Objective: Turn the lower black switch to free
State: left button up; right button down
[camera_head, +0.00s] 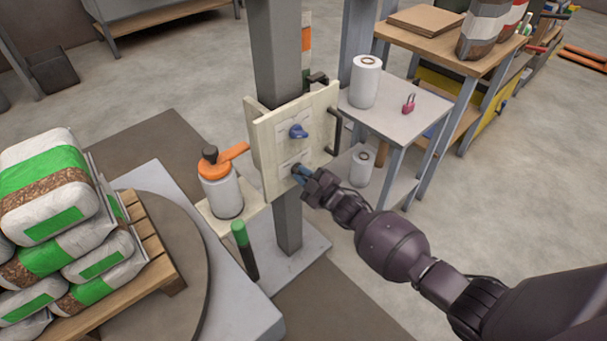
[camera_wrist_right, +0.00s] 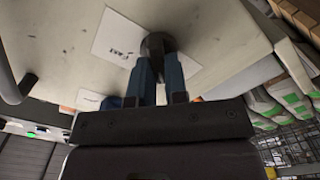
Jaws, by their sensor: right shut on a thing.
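A cream control panel (camera_head: 262,135) is fixed to a grey post. A blue switch (camera_head: 298,131) sits on its upper part. The lower black switch shows in the right wrist view (camera_wrist_right: 158,44) as a dark round knob on the panel, by a white label (camera_wrist_right: 120,38). My right gripper (camera_head: 300,172) is at the lower part of the panel, and its blue fingers (camera_wrist_right: 160,75) are shut on the black switch. In the head view the gripper hides most of that switch. The switch's exact setting cannot be read. My left gripper is not in view.
A dark handle (camera_head: 333,132) stands at the panel's right edge. An orange-topped white bottle (camera_head: 222,190) stands left of the panel. A green-tipped post (camera_head: 244,245) is in front. A small table (camera_head: 400,115) with a white roll (camera_head: 364,82) is at right.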

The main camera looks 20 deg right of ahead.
jog(key=c, duration=1.1)
grip_release()
jog(key=shift+c, duration=0.2)
pick_arm(q)
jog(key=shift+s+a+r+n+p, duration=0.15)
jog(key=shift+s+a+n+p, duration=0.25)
jog(key=shift+p, duration=0.95)
pick_arm(e)
jog(key=v, duration=1)
jog(key=shift+s, duration=0.4)
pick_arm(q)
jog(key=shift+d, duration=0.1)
pick_arm(e)
jog(key=shift+d, duration=0.15)
